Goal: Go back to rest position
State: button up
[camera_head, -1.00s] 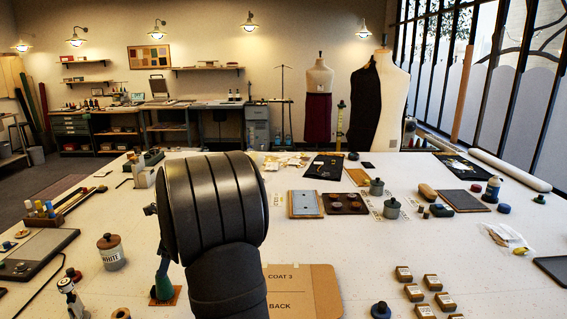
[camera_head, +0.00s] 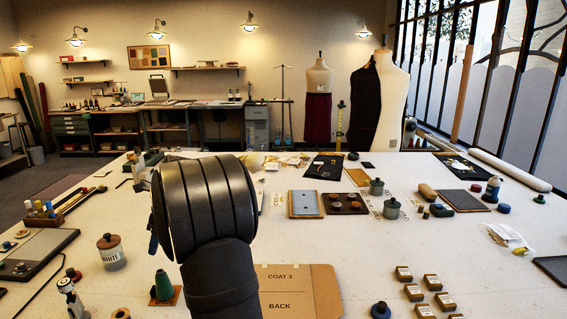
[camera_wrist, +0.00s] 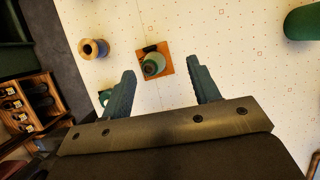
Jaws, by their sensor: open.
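My gripper (camera_wrist: 160,90) is open in the wrist view, with its two blue-grey fingers apart and nothing between them. My arm covers the middle of the head view and hides most of the gripper there.
The cardboard piece marked COAT 3 BACK (camera_head: 300,290) lies right of my arm. Several small labelled boxes (camera_head: 431,282) sit at the front right.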

jog(key=s+a+f, duration=0.1)
jog(key=s+a, duration=0.1)
jog(key=a, duration=0.8)
jog(key=s+a+f, duration=0.2)
jog(key=s+a, duration=0.1)
jog(key=a, duration=0.8)
jog(key=s+a+f, duration=0.1)
jog(key=s+a, duration=0.2)
jog(key=a, duration=0.7)
jog(key=shift+a+f, duration=0.15)
jog(key=shift+a, duration=0.15)
jog(key=shift+n, duration=0.3)
